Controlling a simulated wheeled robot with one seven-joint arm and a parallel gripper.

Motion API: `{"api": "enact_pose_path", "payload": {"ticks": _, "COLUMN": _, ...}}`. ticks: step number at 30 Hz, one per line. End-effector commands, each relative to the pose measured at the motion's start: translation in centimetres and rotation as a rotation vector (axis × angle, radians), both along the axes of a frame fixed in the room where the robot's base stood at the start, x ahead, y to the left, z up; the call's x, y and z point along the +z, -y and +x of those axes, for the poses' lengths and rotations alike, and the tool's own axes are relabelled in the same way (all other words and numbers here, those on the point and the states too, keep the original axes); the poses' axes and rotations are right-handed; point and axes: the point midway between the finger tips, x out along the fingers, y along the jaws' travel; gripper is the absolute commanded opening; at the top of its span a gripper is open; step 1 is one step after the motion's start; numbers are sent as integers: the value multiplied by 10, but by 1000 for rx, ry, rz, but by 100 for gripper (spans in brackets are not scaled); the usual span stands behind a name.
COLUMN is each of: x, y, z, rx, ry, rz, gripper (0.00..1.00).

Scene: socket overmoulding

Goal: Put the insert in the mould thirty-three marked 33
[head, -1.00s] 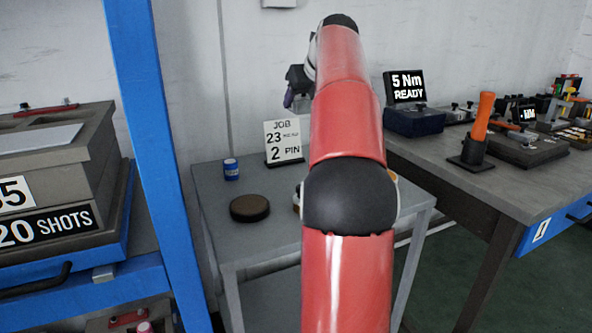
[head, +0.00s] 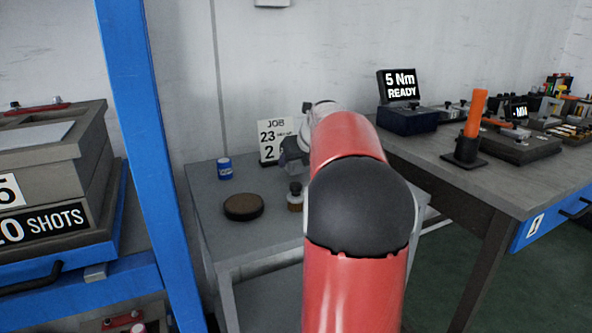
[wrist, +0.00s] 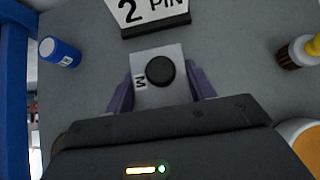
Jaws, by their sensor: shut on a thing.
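My gripper (wrist: 162,82) is shut on a pale flat piece (wrist: 146,98) with a round black knob on it and a dark letter that looks like M. The two purple fingers press its left and right sides. I take this piece to be the insert. In the head view my gripper (head: 291,152) is partly hidden behind my red arm, above the grey side table and near the job card. No mould marked 33 can be made out in either view.
The grey table (head: 217,240) holds a blue can (head: 224,169), a brown disc (head: 243,207), a small brush-like item (head: 295,198) and the job card (head: 271,135). A blue rack post (head: 150,150) stands left, beside a box (head: 60,180) marked SHOTS. A bench (head: 440,165) stands right.

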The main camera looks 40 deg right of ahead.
Motion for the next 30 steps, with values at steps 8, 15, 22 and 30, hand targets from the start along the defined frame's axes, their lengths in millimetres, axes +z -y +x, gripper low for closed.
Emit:
{"api": "enact_pose_path", "payload": {"ticks": 8, "x": -26, "y": 0, "z": 0, "rx": -1, "ry": 3, "rz": -1, "gripper": 5}}
{"api": "enact_pose_path", "payload": {"ticks": 15, "x": -28, "y": 0, "z": 0, "rx": -1, "ry": 2, "rz": -1, "gripper": 5}}
{"api": "enact_pose_path", "payload": {"ticks": 22, "x": -29, "y": 0, "z": 0, "rx": 0, "ry": -1, "rz": 2, "gripper": 76}}
{"api": "enact_pose_path", "payload": {"ticks": 30, "x": -27, "y": 0, "z": 0, "rx": 0, "ry": -1, "rz": 0, "gripper": 76}}
